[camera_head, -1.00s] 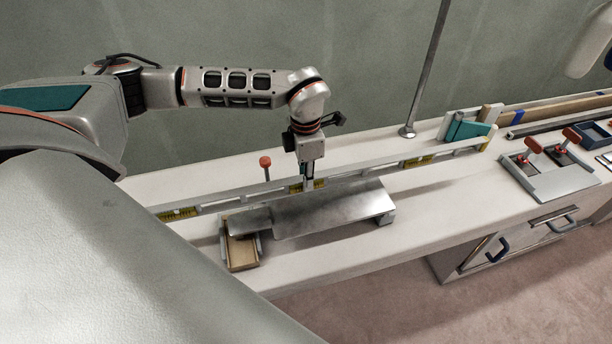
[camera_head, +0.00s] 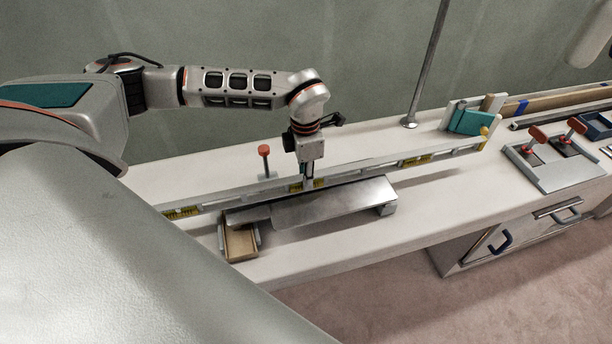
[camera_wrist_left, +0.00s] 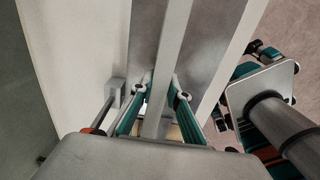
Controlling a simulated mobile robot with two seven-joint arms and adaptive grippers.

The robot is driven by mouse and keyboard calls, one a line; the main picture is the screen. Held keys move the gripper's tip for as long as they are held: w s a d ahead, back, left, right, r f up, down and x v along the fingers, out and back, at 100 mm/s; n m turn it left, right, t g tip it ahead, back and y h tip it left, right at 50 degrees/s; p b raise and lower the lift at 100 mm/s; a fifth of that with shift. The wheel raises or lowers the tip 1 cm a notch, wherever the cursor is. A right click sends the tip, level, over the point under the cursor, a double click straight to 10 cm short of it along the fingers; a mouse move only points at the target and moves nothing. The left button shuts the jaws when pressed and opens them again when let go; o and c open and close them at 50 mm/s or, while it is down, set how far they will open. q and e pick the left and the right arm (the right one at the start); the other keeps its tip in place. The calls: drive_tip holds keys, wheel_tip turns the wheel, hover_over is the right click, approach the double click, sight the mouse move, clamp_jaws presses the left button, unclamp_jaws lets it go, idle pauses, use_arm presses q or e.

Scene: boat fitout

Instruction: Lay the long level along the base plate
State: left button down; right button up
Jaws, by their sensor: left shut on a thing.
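The long level (camera_head: 365,167) is a slim pale bar with yellow vials, running diagonally above the bench. My left gripper (camera_head: 307,183) is shut on it near its middle, fingers pointing down. In the left wrist view the level (camera_wrist_left: 172,50) passes between the teal finger pads (camera_wrist_left: 158,95). The metal base plate (camera_head: 335,203) lies raised on blocks just in front of and below the level, roughly parallel to it. The level hides the plate's back edge in the head view. I cannot tell whether they touch.
A red-topped clamp (camera_head: 264,152) stands behind the level.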

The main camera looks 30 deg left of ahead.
use_arm(q)
drive_tip(key=c, duration=1.8)
unclamp_jaws()
drive_tip(key=shift+c, duration=0.2)
wheel_tip(320, 180, up, 12)
drive_tip(key=shift+s, duration=0.1)
